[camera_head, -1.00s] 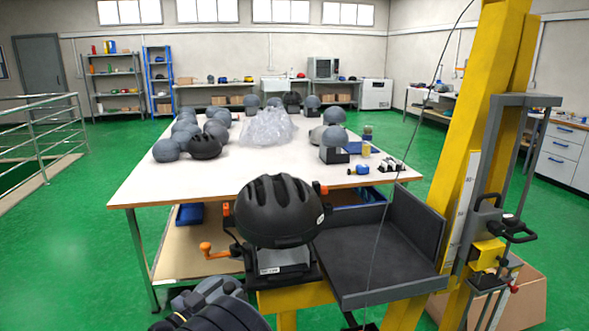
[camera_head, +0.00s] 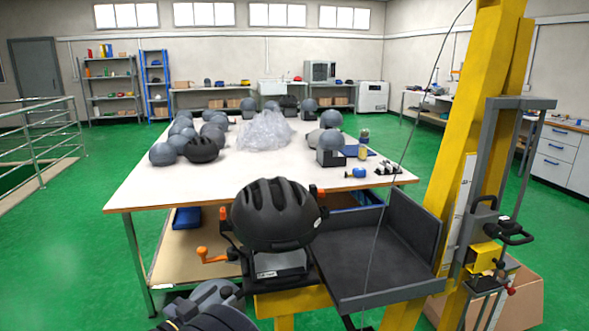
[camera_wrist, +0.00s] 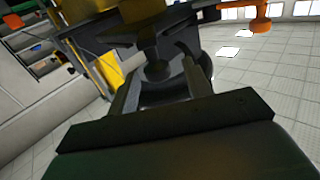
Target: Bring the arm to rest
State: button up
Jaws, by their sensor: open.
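My arm shows only as a dark grey part (camera_head: 208,308) at the lower edge of the head view, left of the tower's base. My gripper (camera_wrist: 160,78) is in the wrist view, its two fingers apart and nothing seen held between them. Behind the fingers are dark parts and a yellow part of the tower (camera_wrist: 105,72), with an orange knob (camera_wrist: 260,18) at the upper right. The gripper's tips do not show in the head view.
A black helmet (camera_head: 274,213) sits on a stand on the yellow drop tower (camera_head: 462,145). The white table (camera_head: 270,175) behind holds helmets and headforms. Green floor (camera_head: 75,265) is clear at left.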

aim_at(230, 292)
jog(key=v, duration=0.8)
jog(key=x, duration=1.1)
jog(key=shift+s, duration=0.1)
jog(key=shift+d+f+y+b, duration=0.15)
jog(key=shift+f+y+b, duration=0.05)
jog(key=shift+y+b, duration=0.1)
jog(key=shift+s+d+r+n+t+y, duration=0.15)
jog(key=shift+s+d+n+t+y, duration=0.25)
jog(key=shift+d+n, duration=0.15)
